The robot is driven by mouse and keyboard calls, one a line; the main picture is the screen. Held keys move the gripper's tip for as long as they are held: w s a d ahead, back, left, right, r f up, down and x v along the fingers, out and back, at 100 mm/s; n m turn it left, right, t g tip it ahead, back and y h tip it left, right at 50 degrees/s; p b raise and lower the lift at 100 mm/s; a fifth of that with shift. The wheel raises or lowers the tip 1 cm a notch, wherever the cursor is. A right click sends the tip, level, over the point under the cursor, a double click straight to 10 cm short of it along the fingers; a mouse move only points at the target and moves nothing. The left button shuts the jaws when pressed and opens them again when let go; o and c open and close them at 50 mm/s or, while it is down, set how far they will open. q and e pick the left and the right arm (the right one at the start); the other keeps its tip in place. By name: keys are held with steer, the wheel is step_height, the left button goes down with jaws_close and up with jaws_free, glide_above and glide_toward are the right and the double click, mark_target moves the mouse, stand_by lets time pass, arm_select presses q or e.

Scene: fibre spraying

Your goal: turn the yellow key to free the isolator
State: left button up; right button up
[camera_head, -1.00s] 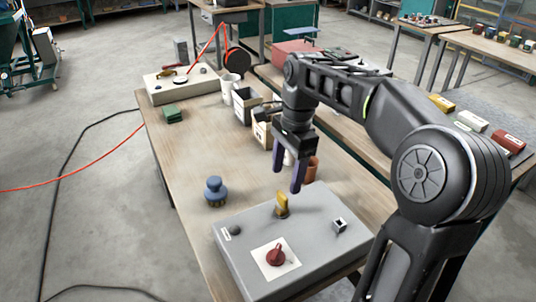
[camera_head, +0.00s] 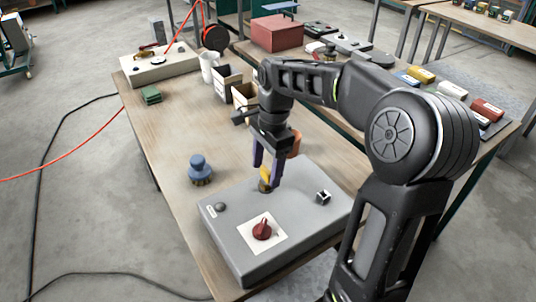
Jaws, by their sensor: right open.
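The yellow key (camera_head: 265,174) stands upright in the top of the grey control box (camera_head: 230,251), towards its back edge. The red isolator knob (camera_head: 262,229) sits on a white square plate nearer the front of the box. My right gripper (camera_head: 265,174) points down over the key, with its two purple fingers apart, one on each side of the key's upper part. I cannot tell whether the fingers touch it. My left gripper is not in view.
A blue-topped brush (camera_head: 200,170) stands left of the box. A black-and-white switch (camera_head: 323,196) and a dark button (camera_head: 220,206) are on the box. A green block (camera_head: 151,95), bins (camera_head: 229,81) and another box (camera_head: 160,66) stand farther back. The table's left middle is clear.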

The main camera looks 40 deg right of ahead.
steer(key=shift+f, duration=0.55)
steer(key=shift+a, duration=0.1)
jaws_close()
steer(key=m, duration=0.5)
steer(key=shift+t, duration=0.3)
steer(key=m, duration=0.5)
steer(key=shift+h, duration=0.3)
jaws_free()
